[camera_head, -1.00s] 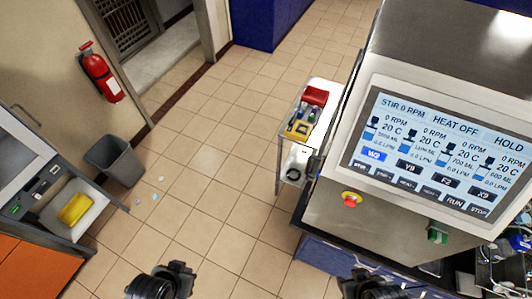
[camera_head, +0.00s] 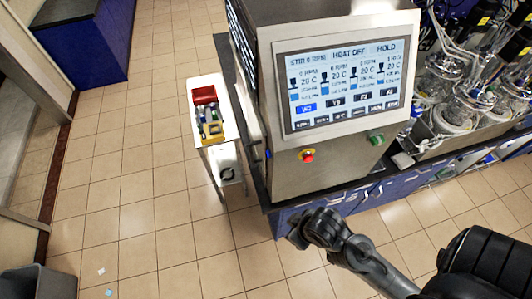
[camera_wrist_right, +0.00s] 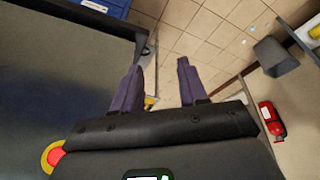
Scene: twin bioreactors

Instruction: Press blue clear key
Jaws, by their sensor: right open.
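The control console (camera_head: 395,35) stands with its lit touchscreen (camera_head: 340,84) facing me in the head view. One blue key (camera_head: 306,107) shows near the screen's lower left, above a row of dark keys. Its label is too small to read surely. My right arm (camera_head: 365,262) comes in from the lower right, with its visible end below the console, apart from the screen. In the right wrist view my right gripper (camera_wrist_right: 159,85) is open and empty, its two fingers spread over the floor. My left gripper is out of view.
A red stop button (camera_head: 308,156) and a green switch (camera_head: 376,139) sit below the screen. A cart (camera_head: 203,73) with tools stands left of the console. Glass vessels (camera_head: 455,112) crowd the bench at right.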

